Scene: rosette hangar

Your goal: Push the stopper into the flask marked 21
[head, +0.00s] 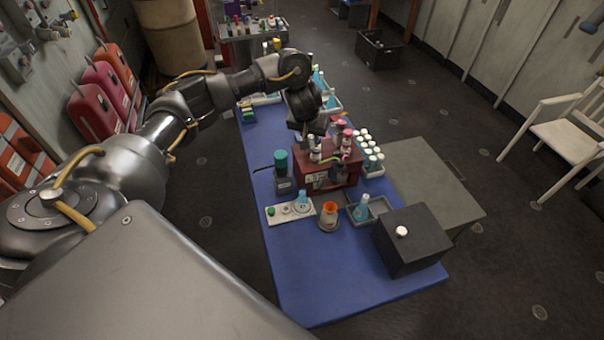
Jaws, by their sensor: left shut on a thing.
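My left gripper (309,130) reaches in from the left, over the dark red box (318,180) on the blue table (290,262). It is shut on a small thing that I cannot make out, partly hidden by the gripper. Small flasks and bottles with white and pink tops stand close to it on the box. An orange flask (328,217) stands in front of the box. A blue flask (362,209) stands in a grey tray to its right. A light blue flask (302,198) stands on a white plate to its left. No number 21 is readable. My right gripper is out of view.
A dark grey block (411,243) with a white-topped thing on it stands at the table's front right. A teal-topped grey device (282,172) is left of the red box. White-capped vials (371,152) stand to its right. The table's front left is clear.

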